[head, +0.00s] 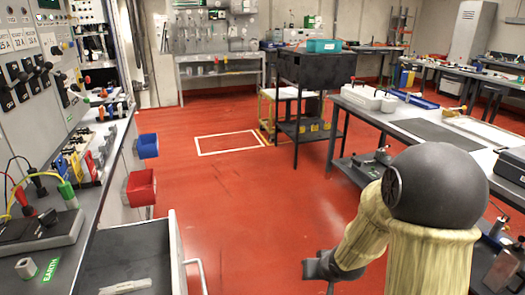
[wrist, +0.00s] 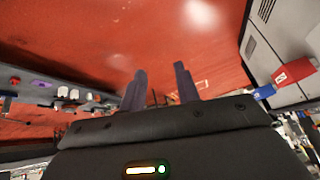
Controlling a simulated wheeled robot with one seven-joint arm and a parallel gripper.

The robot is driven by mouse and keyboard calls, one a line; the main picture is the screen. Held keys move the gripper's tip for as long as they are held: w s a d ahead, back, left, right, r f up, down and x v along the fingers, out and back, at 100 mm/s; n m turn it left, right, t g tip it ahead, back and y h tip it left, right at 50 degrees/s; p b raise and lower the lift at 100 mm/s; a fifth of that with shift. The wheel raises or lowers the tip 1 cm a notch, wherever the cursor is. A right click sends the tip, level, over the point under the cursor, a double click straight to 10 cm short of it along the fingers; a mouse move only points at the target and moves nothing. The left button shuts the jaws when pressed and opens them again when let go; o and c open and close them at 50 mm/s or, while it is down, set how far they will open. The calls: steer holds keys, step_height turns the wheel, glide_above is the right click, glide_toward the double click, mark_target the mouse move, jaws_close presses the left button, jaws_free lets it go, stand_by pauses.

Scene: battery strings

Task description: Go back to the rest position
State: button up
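My gripper (wrist: 160,84) shows in the wrist view with its two dark fingers apart and nothing between them. Red floor lies behind the fingers. In the head view, part of my gripper (head: 327,270) shows at the lower middle, at the end of my arm in its pale yellow sleeve. It hangs over open red floor, clear of the benches on both sides. Its fingertips are hard to make out there.
A left bench (head: 75,235) carries leads and fittings, with an open drawer (head: 128,262) below. Blue (head: 147,146) and red bins (head: 140,188) jut out from it. A right workbench (head: 395,115) stands beside my arm. A black cart (head: 318,72) stands ahead. The middle floor is clear.

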steer(key=s+r+g+h, duration=0.2)
steer(key=s+r+g, duration=0.3)
steer(key=s, duration=0.9)
step_height(320, 180, up, 26)
steer(key=t+p, duration=0.1)
steer(key=p, duration=2.4)
steer(key=shift+w+d, duration=0.3)
steer(key=shift+d, duration=0.15)
steer(key=shift+f, duration=0.15)
steer(key=shift+w, duration=0.1)
